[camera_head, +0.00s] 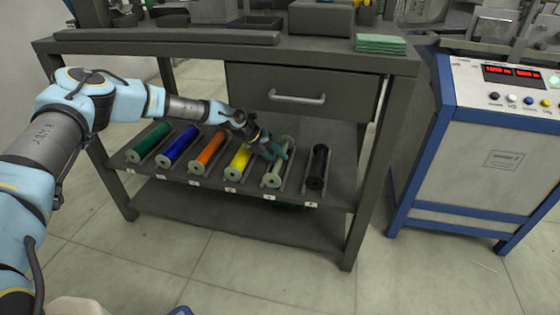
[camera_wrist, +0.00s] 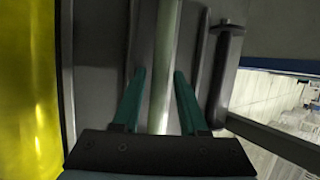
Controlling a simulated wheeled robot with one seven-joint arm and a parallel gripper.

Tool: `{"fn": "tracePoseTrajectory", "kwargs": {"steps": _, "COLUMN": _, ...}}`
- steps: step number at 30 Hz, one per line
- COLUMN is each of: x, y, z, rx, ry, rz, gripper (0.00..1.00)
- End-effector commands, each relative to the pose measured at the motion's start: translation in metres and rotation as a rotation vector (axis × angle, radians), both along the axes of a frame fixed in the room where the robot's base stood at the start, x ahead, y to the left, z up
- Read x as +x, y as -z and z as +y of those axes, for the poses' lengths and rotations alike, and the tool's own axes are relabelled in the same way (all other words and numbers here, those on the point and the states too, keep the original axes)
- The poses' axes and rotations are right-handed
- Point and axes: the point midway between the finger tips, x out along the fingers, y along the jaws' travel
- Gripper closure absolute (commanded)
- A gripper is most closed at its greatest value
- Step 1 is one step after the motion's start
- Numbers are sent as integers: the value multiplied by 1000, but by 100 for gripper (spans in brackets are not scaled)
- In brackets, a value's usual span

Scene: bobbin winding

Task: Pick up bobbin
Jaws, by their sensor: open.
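Several bobbins lie in a row on the sloped shelf: green (camera_head: 148,142), blue (camera_head: 179,147), orange (camera_head: 208,153), yellow (camera_head: 238,162), pale grey-green (camera_head: 273,178) and black (camera_head: 317,168). My gripper (camera_head: 277,152) is open, its green fingers over the upper part of the pale bobbin. In the wrist view, the pale bobbin (camera_wrist: 164,65) runs between the two open fingers of my gripper (camera_wrist: 160,85), with a gap on either side. The yellow bobbin (camera_wrist: 30,90) is on the left and the black one (camera_wrist: 224,75) on the right. I cannot tell the fingers' height above the pale bobbin.
The shelf (camera_head: 338,196) has small number labels along its front edge. Above it are a drawer (camera_head: 300,92) with a handle and the bench top (camera_head: 200,47). A control cabinet (camera_head: 480,150) with a blue frame stands at the right. The floor in front is clear.

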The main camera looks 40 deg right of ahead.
Motion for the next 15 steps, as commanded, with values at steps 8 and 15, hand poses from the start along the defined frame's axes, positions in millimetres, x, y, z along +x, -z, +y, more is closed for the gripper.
{"fn": "tracePoseTrajectory", "kwargs": {"steps": 8, "x": 0, "y": 0, "z": 0, "rx": 0, "ry": 0, "rz": 0, "gripper": 86}}
{"fn": "tracePoseTrajectory", "kwargs": {"steps": 15, "x": 0, "y": 0, "z": 0, "rx": 0, "ry": 0, "rz": 0, "gripper": 100}}
